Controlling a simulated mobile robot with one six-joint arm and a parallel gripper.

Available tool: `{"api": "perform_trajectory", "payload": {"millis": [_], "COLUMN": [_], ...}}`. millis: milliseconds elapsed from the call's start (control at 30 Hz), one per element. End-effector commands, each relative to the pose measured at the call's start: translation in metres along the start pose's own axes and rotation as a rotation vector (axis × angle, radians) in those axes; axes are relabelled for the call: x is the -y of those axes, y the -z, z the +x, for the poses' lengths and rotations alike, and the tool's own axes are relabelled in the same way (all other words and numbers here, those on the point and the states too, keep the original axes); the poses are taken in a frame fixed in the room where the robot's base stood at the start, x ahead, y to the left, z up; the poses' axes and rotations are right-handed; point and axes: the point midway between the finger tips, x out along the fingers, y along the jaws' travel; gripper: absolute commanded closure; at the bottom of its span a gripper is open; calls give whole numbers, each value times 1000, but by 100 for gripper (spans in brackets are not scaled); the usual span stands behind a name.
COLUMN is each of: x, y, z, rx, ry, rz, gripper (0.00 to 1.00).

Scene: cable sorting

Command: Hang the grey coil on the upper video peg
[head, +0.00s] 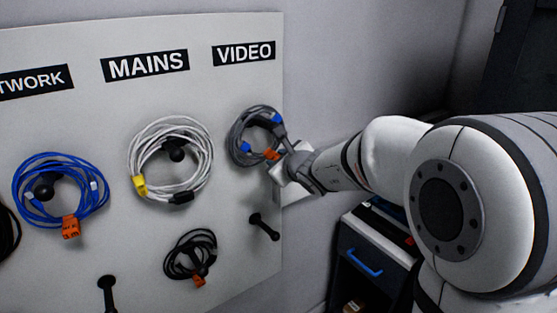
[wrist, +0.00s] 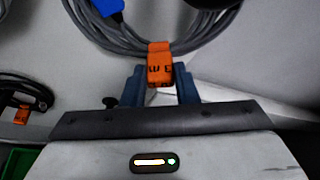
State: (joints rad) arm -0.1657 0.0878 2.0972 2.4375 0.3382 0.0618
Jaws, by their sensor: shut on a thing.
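The grey coil (head: 238,133), with blue connectors and an orange tag (head: 271,154), is in front of the board below the VIDEO label (head: 244,53). My gripper (head: 281,160) is shut on the orange tag at the coil's lower right. In the wrist view my gripper (wrist: 159,78) pinches the tag (wrist: 160,60), with the coil (wrist: 120,42) above it. The upper video peg is not clear in the head view; a dark round shape at the wrist view's top edge may be it. I cannot tell whether the coil rests on it.
The lower video peg (head: 264,227) is bare. A white coil (head: 140,138) and a smaller black coil (head: 172,262) hang under MAINS (head: 145,65). A blue coil (head: 22,179) hangs at left, with a bare peg (head: 107,290) below. A drawer unit (head: 360,262) stands right of the board.

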Motion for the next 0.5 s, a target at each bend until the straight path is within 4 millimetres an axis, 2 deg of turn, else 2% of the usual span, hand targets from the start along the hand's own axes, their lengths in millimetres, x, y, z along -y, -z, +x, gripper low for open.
{"api": "perform_trajectory", "payload": {"millis": [233,267,500], "x": [-1,-1,-1], "y": [2,2,1], "z": [0,0,0], "rx": [-3,-3,-2], "ry": [-2,-2,-1], "rz": [-1,-1,-1], "gripper": [100,71,51]}}
